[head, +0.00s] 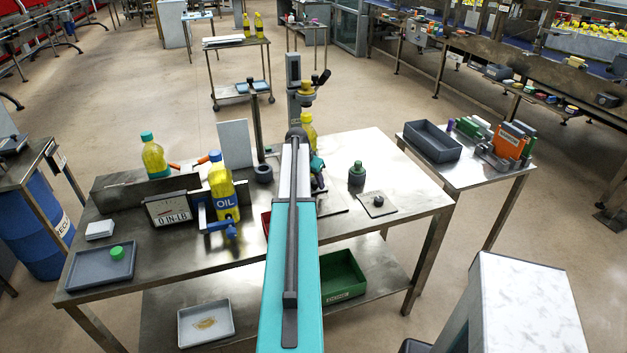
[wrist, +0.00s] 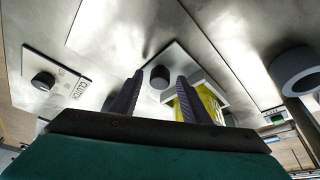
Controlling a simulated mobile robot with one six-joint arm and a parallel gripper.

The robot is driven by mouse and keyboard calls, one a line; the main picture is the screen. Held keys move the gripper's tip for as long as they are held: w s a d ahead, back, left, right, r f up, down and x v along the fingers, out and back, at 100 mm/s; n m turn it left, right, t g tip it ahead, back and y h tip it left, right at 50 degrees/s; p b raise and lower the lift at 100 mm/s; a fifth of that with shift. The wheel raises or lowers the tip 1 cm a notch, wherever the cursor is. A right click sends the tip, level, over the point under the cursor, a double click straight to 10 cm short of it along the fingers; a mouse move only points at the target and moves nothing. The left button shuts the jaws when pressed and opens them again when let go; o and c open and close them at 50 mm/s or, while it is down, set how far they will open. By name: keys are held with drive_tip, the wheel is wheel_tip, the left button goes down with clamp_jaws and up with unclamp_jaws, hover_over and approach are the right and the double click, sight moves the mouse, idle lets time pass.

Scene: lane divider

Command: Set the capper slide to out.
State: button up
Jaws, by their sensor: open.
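The capper stand (head: 294,75) rises behind my arm in the head view, with a yellow cap-like part at its head. A yellow bottle (head: 308,130) is below it, partly hidden by my arm. In the wrist view, a light plate (wrist: 180,52) carries a dark round knob (wrist: 160,77), which looks like the slide's handle. The yellow bottle (wrist: 207,100) is in a pale holder beside it. My gripper (wrist: 160,78) is open, its fingertips on either side of the knob in the picture; contact cannot be told. The slide's position cannot be read.
A plate marked CLUTCH (wrist: 57,78) with its own knob lies to the left in the wrist view. A grey ring post (wrist: 293,70) is at right. An oil bottle (head: 223,190) and a green-capped bottle (head: 152,158) stand left of my arm.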

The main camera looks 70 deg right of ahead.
clamp_jaws()
drive_tip(key=shift+w+d, duration=0.1)
drive_tip(key=shift+d, duration=0.1)
drive_tip(key=shift+s+a+b, duration=0.35)
drive_tip(key=shift+s+a, duration=0.25)
drive_tip(key=shift+a, duration=0.25)
drive_tip(key=s+a+b, duration=0.1)
drive_tip(key=s+a, duration=0.2)
drive_tip(key=s+a+b, duration=0.1)
drive_tip(key=s+a, duration=0.1)
drive_tip(key=a, duration=0.2)
drive_tip(key=s+a+b, duration=0.1)
drive_tip(key=s+a, duration=0.2)
drive_tip(key=shift+s+a+f, duration=0.1)
drive_tip(key=shift+s+a, duration=0.2)
unclamp_jaws()
drive_tip(key=shift+a, duration=0.1)
